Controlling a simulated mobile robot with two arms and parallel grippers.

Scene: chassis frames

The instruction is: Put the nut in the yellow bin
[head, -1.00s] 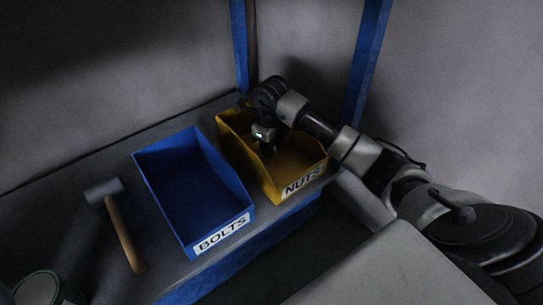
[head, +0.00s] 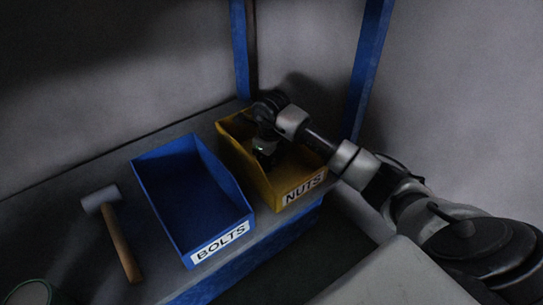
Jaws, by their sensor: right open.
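The yellow bin (head: 262,178), labelled NUTS, stands on the shelf to the right of the blue bin. My right arm reaches in from the right, and my right gripper (head: 266,160) points down inside the yellow bin. The gripper is open; its fingertips are dark and hard to make out. I cannot see a nut; the bin's floor is dark and partly hidden by the gripper and arm. My left gripper is not in view.
A blue bin (head: 212,236) labelled BOLTS stands left of the yellow bin and looks empty. A hammer (head: 119,238) lies further left, with a round can (head: 32,292) at the lower left corner. Blue uprights (head: 366,70) rise behind the shelf.

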